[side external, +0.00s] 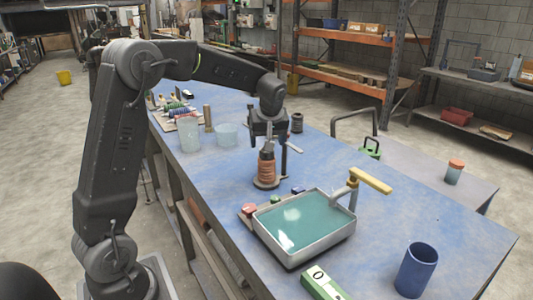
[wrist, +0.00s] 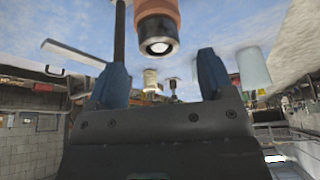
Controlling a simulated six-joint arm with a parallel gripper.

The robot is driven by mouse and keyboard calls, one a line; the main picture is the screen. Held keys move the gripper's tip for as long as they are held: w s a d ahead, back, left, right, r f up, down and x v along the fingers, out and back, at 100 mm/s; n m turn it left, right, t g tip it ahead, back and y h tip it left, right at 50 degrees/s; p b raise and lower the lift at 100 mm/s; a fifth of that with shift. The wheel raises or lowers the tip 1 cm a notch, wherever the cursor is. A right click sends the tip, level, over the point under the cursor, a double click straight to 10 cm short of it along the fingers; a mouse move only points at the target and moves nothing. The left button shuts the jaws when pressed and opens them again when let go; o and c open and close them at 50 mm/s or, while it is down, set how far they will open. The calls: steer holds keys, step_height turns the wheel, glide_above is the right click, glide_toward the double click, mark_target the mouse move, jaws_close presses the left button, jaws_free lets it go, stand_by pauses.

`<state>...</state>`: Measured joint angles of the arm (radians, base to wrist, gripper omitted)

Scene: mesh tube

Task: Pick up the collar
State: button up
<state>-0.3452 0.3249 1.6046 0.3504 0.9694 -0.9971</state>
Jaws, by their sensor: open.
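I cannot tell for sure which thing is the collar. An orange-brown ribbed piece (side external: 266,170) stands upright on a dark round base on the blue table, with a narrower grey top. My gripper (side external: 268,138) is just above it, pointing down, with its jaws apart. In the wrist view the orange piece (wrist: 157,12) shows at the top edge with a dark ring and a pale round end. It is ahead of my open gripper (wrist: 162,62), between the lines of the two blue fingers, with nothing held. Whether the fingers touch it cannot be told.
A grey-rimmed tray with a teal inside (side external: 262,240) lies in front, beside a yellow-handled tool (side external: 370,181). A blue cup (side external: 416,272) and a green-white box (side external: 322,283) are near the front edge. Clear cups (side external: 188,134) stand behind left. A thin dark rod (side external: 284,160) is close right.

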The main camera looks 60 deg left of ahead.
steer(key=shift+x, duration=1.9)
steer(key=c, duration=1.1)
steer(key=shift+o, duration=0.2)
steer(key=shift+r, duration=0.15)
